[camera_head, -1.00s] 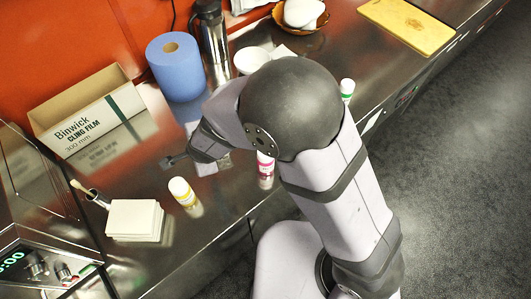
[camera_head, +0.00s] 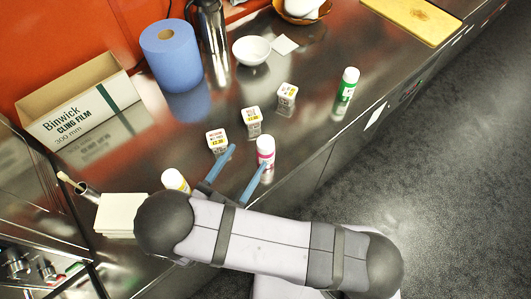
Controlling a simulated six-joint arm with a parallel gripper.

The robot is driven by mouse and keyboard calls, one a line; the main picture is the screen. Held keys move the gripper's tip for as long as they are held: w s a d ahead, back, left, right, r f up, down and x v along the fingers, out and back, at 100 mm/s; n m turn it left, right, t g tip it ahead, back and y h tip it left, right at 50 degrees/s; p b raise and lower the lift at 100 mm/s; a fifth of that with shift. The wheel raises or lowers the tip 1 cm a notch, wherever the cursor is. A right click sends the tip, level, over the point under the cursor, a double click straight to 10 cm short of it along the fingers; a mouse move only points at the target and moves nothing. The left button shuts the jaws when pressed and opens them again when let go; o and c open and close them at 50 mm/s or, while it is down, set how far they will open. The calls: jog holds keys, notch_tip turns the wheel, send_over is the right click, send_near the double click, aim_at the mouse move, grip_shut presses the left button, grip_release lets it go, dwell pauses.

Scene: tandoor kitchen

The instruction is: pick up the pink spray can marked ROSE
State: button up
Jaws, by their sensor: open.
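The pink spray can (camera_head: 265,155) with a white cap stands upright on the steel counter, right of the middle of the work area. Its label is too small to read. My gripper (camera_head: 244,168) is open, with two blue fingers pointing up the picture. The right fingertip is close to the can's base and overlaps it in the picture; I cannot tell whether they touch. The left fingertip is left of the can. No object shows between the fingers. My arm covers the counter's near part.
A yellow-labelled can (camera_head: 175,181) stands left of my gripper, partly hidden by my arm. A green can (camera_head: 347,85) stands to the right. A blue roll (camera_head: 173,58), white bowl (camera_head: 251,50), cling film box (camera_head: 78,103) and white stack (camera_head: 119,214) surround the area.

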aim_at(264, 156)
jog(key=d+f+n+y, duration=0.1)
jog(key=y, duration=0.1)
jog(key=d+f+n+y+b, duration=0.1)
jog(key=f+n+y, duration=0.1)
jog(key=w+d+f+n+y, duration=0.1)
jog(key=d+f+n+y, duration=0.1)
jog(key=shift+w+d+f+t, duration=0.1)
jog(key=shift+f+t, duration=0.1)
jog(key=shift+t, duration=0.2)
jog(key=shift+d+f+y, duration=0.25)
jog(key=shift+f+y, duration=0.05)
jog(key=shift+w, duration=1.1)
jog(key=shift+w+d, duration=0.15)
jog(key=shift+w, duration=1.15)
jog(key=shift+w+d, duration=0.1)
jog(key=shift+w, duration=1.2)
jog(key=shift+r, duration=0.1)
jog(key=c, duration=1.3)
